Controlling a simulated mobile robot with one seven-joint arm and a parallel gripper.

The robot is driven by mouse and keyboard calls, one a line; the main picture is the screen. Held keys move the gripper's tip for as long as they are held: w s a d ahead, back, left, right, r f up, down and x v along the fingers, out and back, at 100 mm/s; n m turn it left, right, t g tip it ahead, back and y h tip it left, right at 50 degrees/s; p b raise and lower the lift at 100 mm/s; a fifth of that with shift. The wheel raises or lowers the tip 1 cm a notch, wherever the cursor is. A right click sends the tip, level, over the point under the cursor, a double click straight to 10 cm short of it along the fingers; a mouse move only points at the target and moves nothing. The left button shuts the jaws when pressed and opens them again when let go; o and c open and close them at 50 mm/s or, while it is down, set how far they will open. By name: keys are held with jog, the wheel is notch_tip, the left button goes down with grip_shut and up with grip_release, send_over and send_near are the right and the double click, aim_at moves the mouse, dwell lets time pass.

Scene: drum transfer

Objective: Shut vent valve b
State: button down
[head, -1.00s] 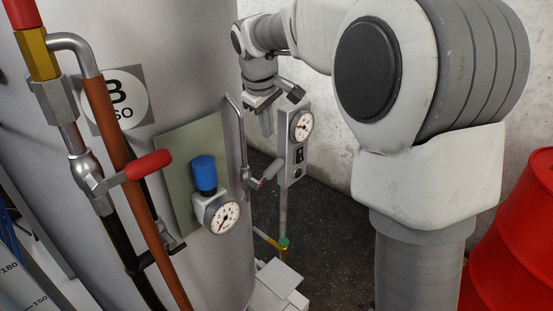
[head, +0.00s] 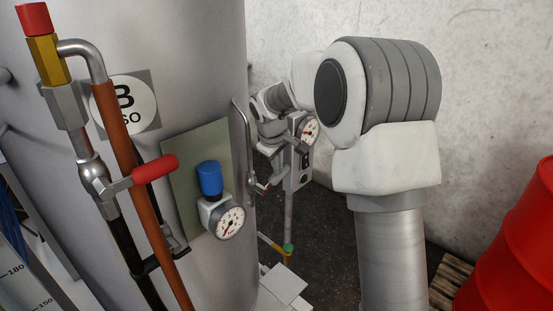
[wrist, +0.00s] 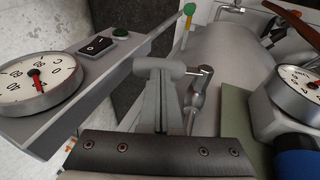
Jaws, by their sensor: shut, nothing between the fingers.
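A small metal valve (head: 250,180) sits on the thin pipe at the tank's right edge; I take it to be vent valve b, though no label on it is readable. In the wrist view the valve (wrist: 197,92) is right of centre, with a grey, round-ended lever (wrist: 172,71) reaching left from it. My gripper (wrist: 168,88) is shut and empty, its fingertips at the lever; I cannot tell whether they touch. In the head view my gripper (head: 276,170) is small and partly blends with the valve and panel behind it.
A grey panel (wrist: 100,68) with gauge, switch and green button stands close left of my gripper. A gauge (head: 228,222) with a blue cap (head: 209,178) is on the tank. A red-handled valve (head: 155,173) is nearer. A red drum (head: 515,240) stands right.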

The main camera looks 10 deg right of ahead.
aim_at(283, 172)
dwell(0.4)
jog(key=p, duration=0.2)
jog(key=shift+w+d+g+y+p, duration=0.1)
jog(key=shift+d+g+y+p, duration=0.2)
jog(key=shift+w+d+f+g+y+p, duration=0.2)
jog(key=shift+g+y+p, duration=0.15)
jog(key=shift+p, duration=0.75)
jog(key=shift+w+d+f+y+p, duration=0.15)
jog(key=shift+d+f+y+p, duration=0.05)
jog(key=shift+f+y+p, duration=0.3)
jog(key=shift+w+d+f+b, duration=0.1)
jog(key=shift+d+f+b, duration=0.05)
jog(key=shift+f+b, duration=0.25)
jog(key=shift+g, duration=0.25)
